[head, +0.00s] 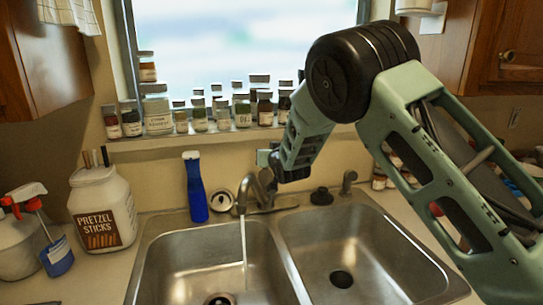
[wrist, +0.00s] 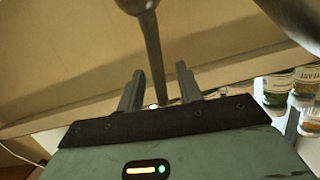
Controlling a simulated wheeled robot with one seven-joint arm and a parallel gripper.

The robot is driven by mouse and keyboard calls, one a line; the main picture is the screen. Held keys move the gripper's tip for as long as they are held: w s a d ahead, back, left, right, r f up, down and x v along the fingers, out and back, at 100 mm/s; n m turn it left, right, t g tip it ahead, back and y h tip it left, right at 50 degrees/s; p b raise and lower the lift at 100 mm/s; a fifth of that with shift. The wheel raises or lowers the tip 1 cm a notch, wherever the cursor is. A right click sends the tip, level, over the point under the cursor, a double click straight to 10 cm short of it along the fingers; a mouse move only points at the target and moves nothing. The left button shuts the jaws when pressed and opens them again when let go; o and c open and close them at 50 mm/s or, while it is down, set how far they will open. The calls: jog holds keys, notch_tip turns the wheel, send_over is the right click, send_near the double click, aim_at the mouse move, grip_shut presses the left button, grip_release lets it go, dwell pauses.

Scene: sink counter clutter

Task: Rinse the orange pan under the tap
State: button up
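No orange pan shows in either view. The metal tap (head: 260,190) stands behind the sink, and a thin stream of water (head: 243,240) runs from it into the left basin. My gripper (head: 268,158) is at the tap's top, small and partly hidden in the head view. In the wrist view its two fingers (wrist: 160,92) are apart. A slim metal part of the tap (wrist: 150,45) reaches down toward the gap between them; I cannot tell whether they touch it.
The double sink's left basin (head: 165,265) and right basin (head: 375,245) hold no dishes that I see. A blue bottle (head: 196,187), a pretzel jar (head: 103,212) and a spray bottle (head: 55,250) stand to the left. Several small jars (head: 242,110) line the window sill.

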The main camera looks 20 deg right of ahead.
jog(key=b+v, duration=0.4)
jog(key=v, duration=1.3)
jog(key=shift+b, duration=0.35)
jog(key=shift+s+d+r, duration=0.1)
jog(key=shift+s, duration=0.05)
